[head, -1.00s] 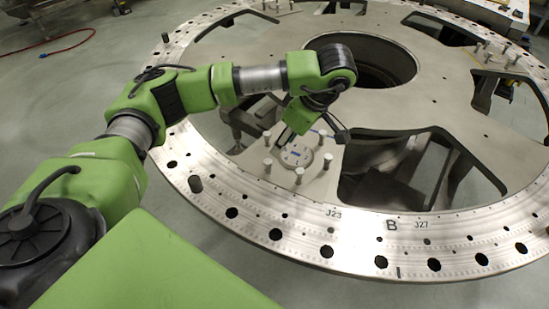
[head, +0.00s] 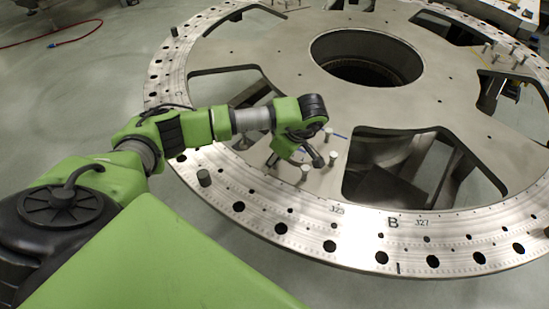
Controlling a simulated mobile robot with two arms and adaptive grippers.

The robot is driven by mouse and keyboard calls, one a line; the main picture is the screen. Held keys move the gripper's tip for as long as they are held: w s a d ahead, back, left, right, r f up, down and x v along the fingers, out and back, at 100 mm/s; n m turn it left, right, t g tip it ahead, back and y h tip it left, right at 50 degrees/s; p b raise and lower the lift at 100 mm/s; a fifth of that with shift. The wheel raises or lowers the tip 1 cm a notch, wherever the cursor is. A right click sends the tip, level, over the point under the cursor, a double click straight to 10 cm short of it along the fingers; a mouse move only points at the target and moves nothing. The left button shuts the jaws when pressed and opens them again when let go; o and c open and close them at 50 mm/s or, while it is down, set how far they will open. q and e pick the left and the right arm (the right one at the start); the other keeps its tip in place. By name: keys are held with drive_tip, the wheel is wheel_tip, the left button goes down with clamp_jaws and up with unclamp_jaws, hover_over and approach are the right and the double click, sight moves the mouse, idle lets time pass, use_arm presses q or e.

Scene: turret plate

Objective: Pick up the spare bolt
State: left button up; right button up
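My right gripper is out of view.
The large turret plate (head: 310,105) has wide cut-outs and a round central hole (head: 366,56). More upright bolts (head: 513,50) stand at the far right. A red hose (head: 45,43) lies on the floor at the upper left. The front ring is otherwise clear.

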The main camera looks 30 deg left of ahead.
use_arm(q)
drive_tip(key=shift+f, duration=0.1)
clamp_jaws()
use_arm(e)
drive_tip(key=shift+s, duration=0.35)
